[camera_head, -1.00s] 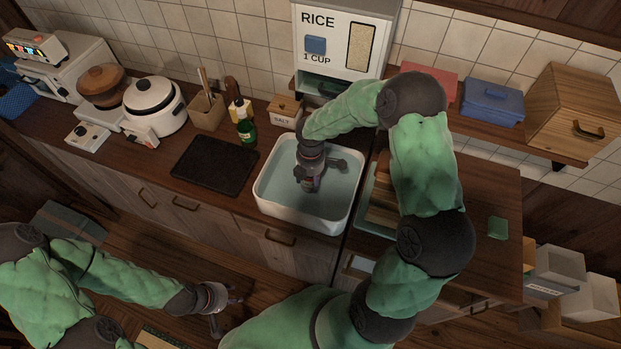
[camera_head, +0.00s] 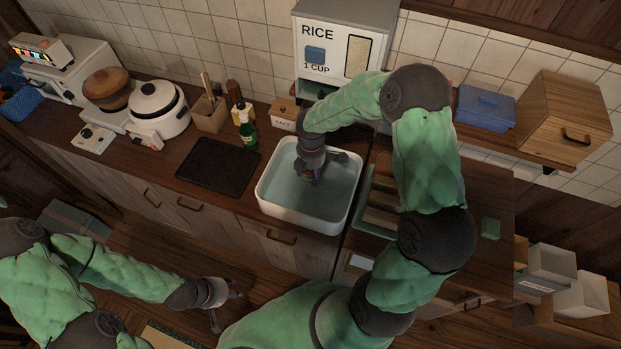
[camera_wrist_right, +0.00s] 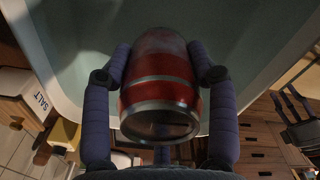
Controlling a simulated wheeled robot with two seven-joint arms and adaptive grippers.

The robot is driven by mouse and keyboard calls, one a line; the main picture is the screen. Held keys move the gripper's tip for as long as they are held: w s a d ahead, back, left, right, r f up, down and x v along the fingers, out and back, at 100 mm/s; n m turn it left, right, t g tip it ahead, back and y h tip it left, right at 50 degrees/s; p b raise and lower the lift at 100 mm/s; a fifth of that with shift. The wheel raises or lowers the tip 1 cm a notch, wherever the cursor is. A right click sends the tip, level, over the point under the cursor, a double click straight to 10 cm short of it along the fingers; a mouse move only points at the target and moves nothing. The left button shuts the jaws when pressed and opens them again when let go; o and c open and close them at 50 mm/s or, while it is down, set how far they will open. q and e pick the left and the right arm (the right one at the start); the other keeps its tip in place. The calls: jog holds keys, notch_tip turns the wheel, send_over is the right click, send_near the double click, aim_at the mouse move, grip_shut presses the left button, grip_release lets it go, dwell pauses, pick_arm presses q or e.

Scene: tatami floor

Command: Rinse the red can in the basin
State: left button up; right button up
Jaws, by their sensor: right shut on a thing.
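The red can (camera_wrist_right: 160,85) is in the right wrist view, between the two fingers of my right gripper (camera_wrist_right: 163,70), which is shut on it. Its silver end faces the camera and its far end looks hazy, in the water. In the head view my right gripper (camera_head: 308,172) points down into the white basin (camera_head: 272,206), which holds water. The can is mostly hidden by the gripper there. My left gripper (camera_head: 228,304) hangs empty over the floor at the lower left, with its fingers apart.
A black mat (camera_head: 217,167), a green bottle (camera_head: 247,132) and a salt box (camera_head: 284,115) stand left of the basin. The rice dispenser (camera_head: 341,45) is behind it. A rack with wooden boards (camera_head: 381,217) is close on the right.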

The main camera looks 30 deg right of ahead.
jog(key=shift+r+p, duration=2.25)
jog(key=shift+r, duration=0.85)
jog(key=shift+r+p, duration=1.65)
jog(key=shift+r, duration=0.4)
jog(key=shift+f, duration=0.15)
